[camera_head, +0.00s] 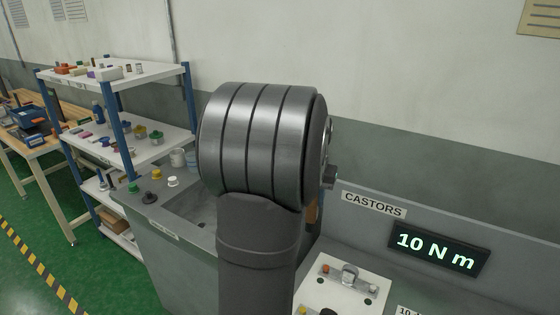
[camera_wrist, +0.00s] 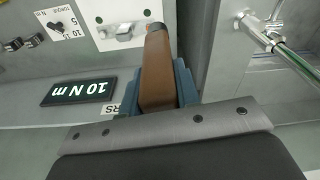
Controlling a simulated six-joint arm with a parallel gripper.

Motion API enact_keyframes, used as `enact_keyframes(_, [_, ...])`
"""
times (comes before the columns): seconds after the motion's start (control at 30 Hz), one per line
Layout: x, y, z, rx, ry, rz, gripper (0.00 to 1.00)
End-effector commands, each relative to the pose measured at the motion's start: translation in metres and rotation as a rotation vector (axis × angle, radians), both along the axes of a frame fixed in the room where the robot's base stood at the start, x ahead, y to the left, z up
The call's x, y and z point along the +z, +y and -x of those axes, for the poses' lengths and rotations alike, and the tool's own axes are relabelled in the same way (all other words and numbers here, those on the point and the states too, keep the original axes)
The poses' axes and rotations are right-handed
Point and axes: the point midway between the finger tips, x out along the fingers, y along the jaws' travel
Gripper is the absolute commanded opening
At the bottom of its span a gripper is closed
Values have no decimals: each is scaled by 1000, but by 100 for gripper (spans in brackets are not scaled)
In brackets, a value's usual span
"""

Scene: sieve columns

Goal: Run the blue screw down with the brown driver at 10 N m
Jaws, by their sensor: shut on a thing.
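My gripper (camera_wrist: 158,88) is shut on the brown driver (camera_wrist: 157,62) in the wrist view, its blue jaws on both sides of the handle. The driver's dark end points towards the top of that view, beside the white castor panel (camera_wrist: 92,12); its tip is not clear. In the head view my arm hides the gripper, and a small brown patch of the driver (camera_head: 312,213) shows at its right edge. The white panel (camera_head: 350,303) there carries a metal castor fitting (camera_head: 349,274) and an orange screw (camera_head: 325,268). I cannot make out a blue screw in either view.
The display (camera_head: 438,247) reads 10 N m. A torque dial (camera_wrist: 57,27) and black knobs (camera_wrist: 30,40) lie left in the wrist view. A chrome fitting (camera_wrist: 262,30) stands right. A shelf (camera_head: 155,150) with small items stands left of the bench.

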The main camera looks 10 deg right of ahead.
Motion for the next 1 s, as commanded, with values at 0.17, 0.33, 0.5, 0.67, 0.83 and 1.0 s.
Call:
enact_keyframes(0.17, [-58,-41,56,-90,5,-3,2])
enact_keyframes(0.33, [-108,-67,115,-183,4,-3,2])
enact_keyframes(0.5, [-148,-79,170,-278,3,-3,2])
enact_keyframes(0.67, [-171,-82,204,-339,2,-1,2])
enact_keyframes(0.83, [-180,-82,218,-367,1,-1,2])
enact_keyframes(1.0, [-189,-82,218,-368,1,0,2])
